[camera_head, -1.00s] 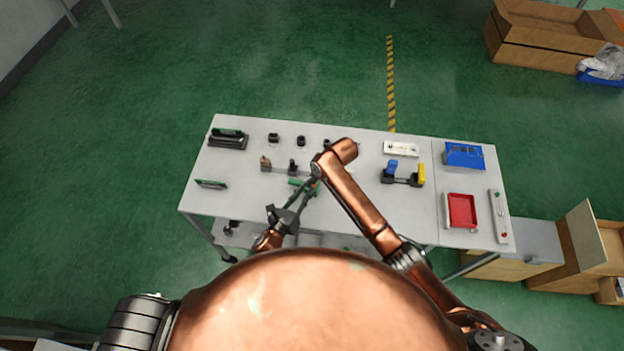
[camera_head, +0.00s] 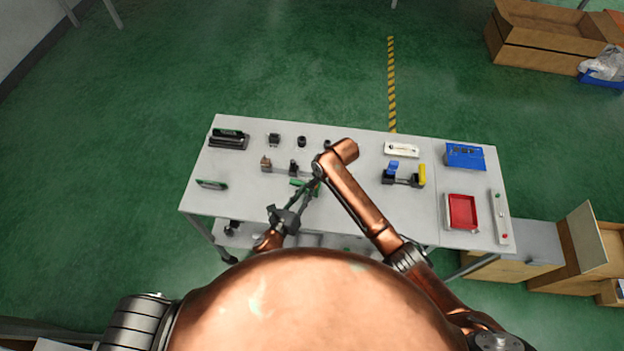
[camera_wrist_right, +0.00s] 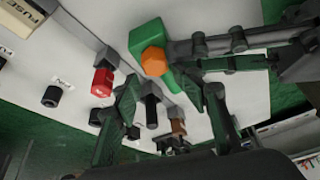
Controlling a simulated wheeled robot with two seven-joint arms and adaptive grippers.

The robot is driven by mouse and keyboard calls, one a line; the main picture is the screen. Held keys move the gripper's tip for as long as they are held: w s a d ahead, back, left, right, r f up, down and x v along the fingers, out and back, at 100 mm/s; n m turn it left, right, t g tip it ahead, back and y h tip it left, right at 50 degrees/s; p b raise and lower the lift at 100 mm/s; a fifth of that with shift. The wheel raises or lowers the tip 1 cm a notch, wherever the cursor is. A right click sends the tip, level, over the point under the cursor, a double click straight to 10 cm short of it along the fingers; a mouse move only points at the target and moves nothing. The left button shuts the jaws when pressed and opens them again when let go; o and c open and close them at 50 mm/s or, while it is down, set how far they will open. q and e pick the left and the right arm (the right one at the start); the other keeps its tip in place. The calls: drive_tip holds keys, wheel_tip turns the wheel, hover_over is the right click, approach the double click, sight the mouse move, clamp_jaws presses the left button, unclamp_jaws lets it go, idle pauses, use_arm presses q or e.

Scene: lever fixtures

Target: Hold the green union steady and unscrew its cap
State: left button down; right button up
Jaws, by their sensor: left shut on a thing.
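The green union (camera_wrist_right: 148,35) shows in the right wrist view with its orange hexagonal cap (camera_wrist_right: 154,61) facing the camera. In the head view the union (camera_head: 297,182) is a small green patch near the table's middle, partly hidden. My left gripper (camera_head: 311,190) reaches it from the front; in the right wrist view its fingers (camera_wrist_right: 197,54) come in from the right and are shut on the green union. My right gripper (camera_wrist_right: 170,86) is open, its two fingers spread apart below the cap and not touching it. In the head view my right arm hides that gripper.
A red part (camera_wrist_right: 103,82) and a black knob (camera_wrist_right: 52,97) stand left in the wrist view. On the table are a blue-and-yellow lever fixture (camera_head: 403,179), a red tray (camera_head: 462,211), a blue box (camera_head: 464,155) and a black fixture (camera_head: 229,140). The table's front left is mostly clear.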

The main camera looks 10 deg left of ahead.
drive_tip(key=shift+d+r, duration=0.4)
drive_tip(key=shift+d, duration=0.1)
drive_tip(key=shift+a+r, duration=0.3)
drive_tip(key=shift+r, duration=0.6)
drive_tip(key=shift+s+a+m+t, duration=0.1)
drive_tip(key=shift+m+t, duration=0.3)
drive_tip(key=shift+m, duration=0.8)
drive_tip(key=m+t+h, duration=0.1)
drive_tip(key=m, duration=0.3)
drive_tip(key=shift+h, duration=0.3)
drive_tip(key=m+h, duration=0.1)
drive_tip(key=m, duration=0.2)
drive_tip(key=shift+t, duration=0.4)
drive_tip(key=shift+m+h, duration=0.3)
drive_tip(key=shift+m, duration=0.4)
drive_tip(key=shift+f, duration=0.1)
